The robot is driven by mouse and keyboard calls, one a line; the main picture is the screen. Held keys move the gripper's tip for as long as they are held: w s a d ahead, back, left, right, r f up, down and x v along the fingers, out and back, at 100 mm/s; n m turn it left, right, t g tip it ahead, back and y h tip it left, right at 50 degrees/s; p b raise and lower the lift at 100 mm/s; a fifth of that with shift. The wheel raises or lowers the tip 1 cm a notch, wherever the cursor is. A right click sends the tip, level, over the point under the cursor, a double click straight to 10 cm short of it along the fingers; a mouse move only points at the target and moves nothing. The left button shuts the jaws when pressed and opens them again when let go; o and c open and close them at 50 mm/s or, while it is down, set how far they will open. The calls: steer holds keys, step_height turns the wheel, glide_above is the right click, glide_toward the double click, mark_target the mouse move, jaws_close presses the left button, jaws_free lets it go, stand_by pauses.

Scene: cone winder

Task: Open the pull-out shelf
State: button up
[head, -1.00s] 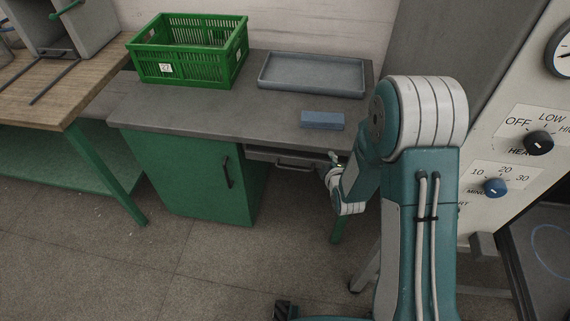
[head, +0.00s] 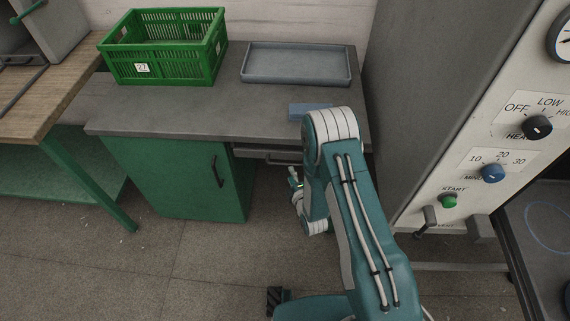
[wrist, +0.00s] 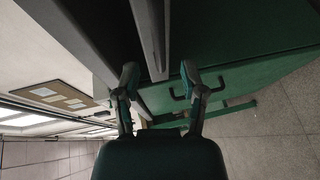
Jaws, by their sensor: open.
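The pull-out shelf (head: 248,154) is a thin grey front under the desk top, right of the green cabinet. Its grey bar handle (head: 284,161) shows in the head view, with its right end close to my arm. My gripper (head: 294,178) is just below and in front of the handle, partly hidden by my arm. In the wrist view my gripper (wrist: 160,75) has its two fingers spread with nothing clearly between them. A grey edge (wrist: 151,35) runs down between and beyond the fingertips; I cannot tell whether it is the shelf.
The green cabinet (head: 165,180) with a dark handle (head: 217,171) is left of the shelf. On the desk (head: 180,110) are a green crate (head: 165,62), a grey tray (head: 297,80) and a blue block (head: 298,110). A control panel (head: 490,150) stands at right.

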mark_target(285, 165)
steer(key=x, duration=0.6)
steer(key=shift+a+f, duration=0.1)
steer(key=shift+a, duration=0.25)
steer(key=shift+d, duration=0.15)
jaws_close()
